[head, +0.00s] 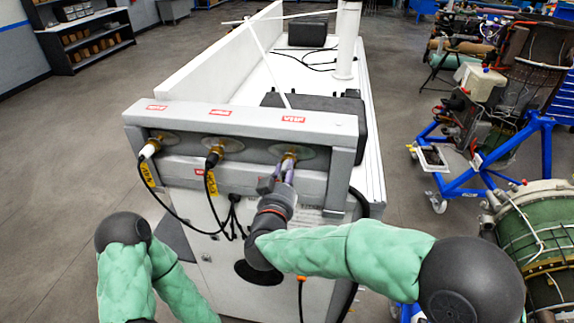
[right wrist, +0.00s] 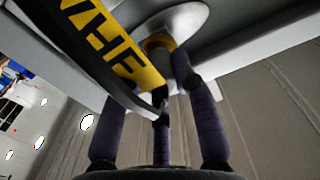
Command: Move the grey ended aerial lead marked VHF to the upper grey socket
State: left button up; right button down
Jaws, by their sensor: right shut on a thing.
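My right gripper (head: 287,168) is at the rightmost socket (head: 303,152) of the upper row on the grey panel. In the right wrist view its purple fingers (right wrist: 168,75) are shut around the lead's end, just below a brass fitting (right wrist: 160,42) on a round silver plate (right wrist: 188,18). The yellow tag marked VHF (right wrist: 112,50) hangs close beside the fingers.
A white-ended lead (head: 149,149) and a black-ended lead (head: 213,158), both with yellow tags, are at the left and middle sockets. Their black cables hang down the cabinet front (head: 215,245). A blue stand (head: 490,160) with an engine stands to the right.

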aim_at(285, 174)
dwell(0.3)
jog(key=shift+s+a, duration=0.15)
jog(key=shift+s, duration=0.45)
jog(key=shift+s, duration=0.15)
jog(key=shift+s+a+p, duration=0.15)
jog(key=shift+s, duration=0.55)
jog(key=shift+s+a+p, duration=0.15)
jog(key=shift+s, duration=0.5)
